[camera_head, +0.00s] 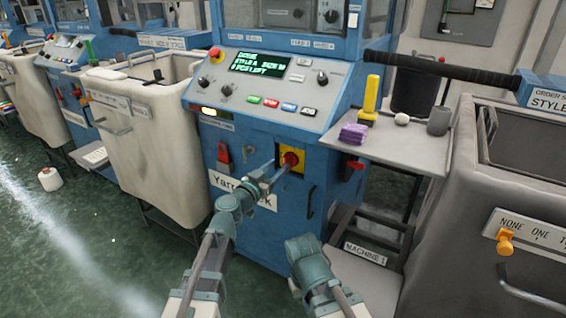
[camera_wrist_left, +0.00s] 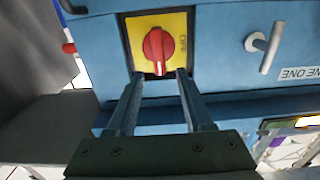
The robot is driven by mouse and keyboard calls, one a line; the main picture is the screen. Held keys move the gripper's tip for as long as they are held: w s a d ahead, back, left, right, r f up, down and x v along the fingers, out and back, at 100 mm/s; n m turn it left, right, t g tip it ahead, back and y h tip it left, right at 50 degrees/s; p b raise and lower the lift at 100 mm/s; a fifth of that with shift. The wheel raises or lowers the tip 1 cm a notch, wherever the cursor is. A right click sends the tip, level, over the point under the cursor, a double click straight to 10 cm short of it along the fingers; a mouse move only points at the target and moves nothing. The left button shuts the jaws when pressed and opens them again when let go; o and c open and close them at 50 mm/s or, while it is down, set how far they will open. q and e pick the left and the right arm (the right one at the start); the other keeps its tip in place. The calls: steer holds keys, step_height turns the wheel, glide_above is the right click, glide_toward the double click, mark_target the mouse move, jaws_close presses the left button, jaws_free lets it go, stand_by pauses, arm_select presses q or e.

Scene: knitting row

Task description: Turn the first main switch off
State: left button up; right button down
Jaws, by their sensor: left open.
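The main switch is a red rotary knob (camera_head: 290,159) on a yellow plate (camera_head: 298,171), set in the blue front of the middle machine. In the left wrist view the red knob (camera_wrist_left: 157,45) sits centred on its yellow plate (camera_wrist_left: 136,24), with its grip bar upright in that picture. An OFF mark is at the plate's right side there. My left gripper (camera_head: 274,170) is open in front of the switch. In the left wrist view its fingertips (camera_wrist_left: 160,74) are at the near edge of the plate, one on each side of the knob's near end. Contact cannot be told.
A red-handled lever (camera_head: 223,153) is left of the switch and a black door handle (camera_head: 310,200) is below it. A side shelf (camera_head: 400,150) holds purple cloth and a yellow item. Large bins (camera_head: 150,130) flank the machine. My right arm's link is at lower centre.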

mark_target(284, 161)
arm_select(q)
steer(key=shift+x, duration=2.05)
jaws_close()
